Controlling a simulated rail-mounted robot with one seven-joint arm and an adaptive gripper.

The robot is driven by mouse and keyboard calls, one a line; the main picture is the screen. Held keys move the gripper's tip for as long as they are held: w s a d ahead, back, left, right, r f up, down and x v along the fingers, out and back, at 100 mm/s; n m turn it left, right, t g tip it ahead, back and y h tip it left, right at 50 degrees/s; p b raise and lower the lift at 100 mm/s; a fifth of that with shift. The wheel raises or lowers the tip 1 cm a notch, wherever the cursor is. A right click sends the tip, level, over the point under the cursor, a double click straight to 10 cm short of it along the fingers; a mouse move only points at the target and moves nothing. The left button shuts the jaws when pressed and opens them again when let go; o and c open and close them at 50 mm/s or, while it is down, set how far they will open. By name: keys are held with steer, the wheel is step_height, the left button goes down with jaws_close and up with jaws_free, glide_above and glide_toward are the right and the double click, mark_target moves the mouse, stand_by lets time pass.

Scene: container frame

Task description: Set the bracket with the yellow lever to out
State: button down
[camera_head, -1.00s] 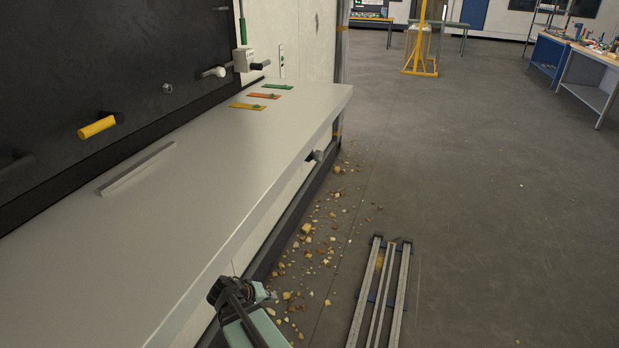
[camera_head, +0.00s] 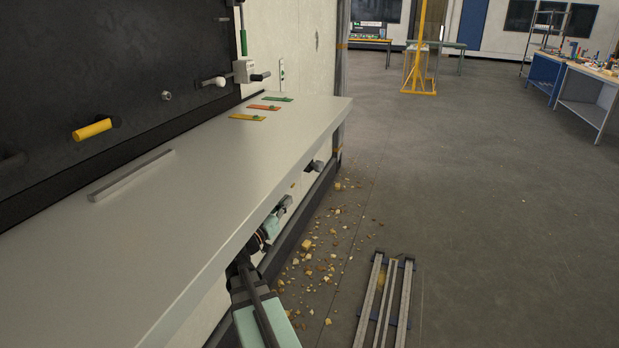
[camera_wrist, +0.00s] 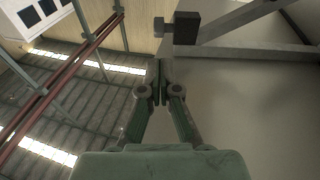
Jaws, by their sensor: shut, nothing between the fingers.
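A yellow-sleeved lever (camera_head: 92,129) sticks out of the dark panel at the left in the head view. My gripper (camera_head: 283,206) is low beside the front edge of the worktop, partly hidden under it. In the wrist view my gripper (camera_wrist: 160,85) has its fingertips together and holds nothing. Just ahead is a dark block (camera_wrist: 186,28) on a short bar, close to a diagonal strut (camera_wrist: 235,20); I cannot tell whether the fingers touch it. A dark knob (camera_head: 316,167) protrudes below the worktop edge.
The pale worktop (camera_head: 200,190) carries a grey bar (camera_head: 130,176) and green, red and yellow tags (camera_head: 264,107). Rubble (camera_head: 307,245) and metal rails (camera_head: 385,300) lie on the floor. The floor to the right is mostly clear.

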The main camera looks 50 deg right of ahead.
steer(key=p, duration=0.5)
glide_toward(314, 170)
steer(key=d, duration=0.3)
steer(key=d+r, duration=0.1)
steer(key=d, duration=0.3)
steer(key=shift+w+r, duration=0.15)
steer(key=shift+r, duration=0.1)
steer(key=shift+f, duration=0.1)
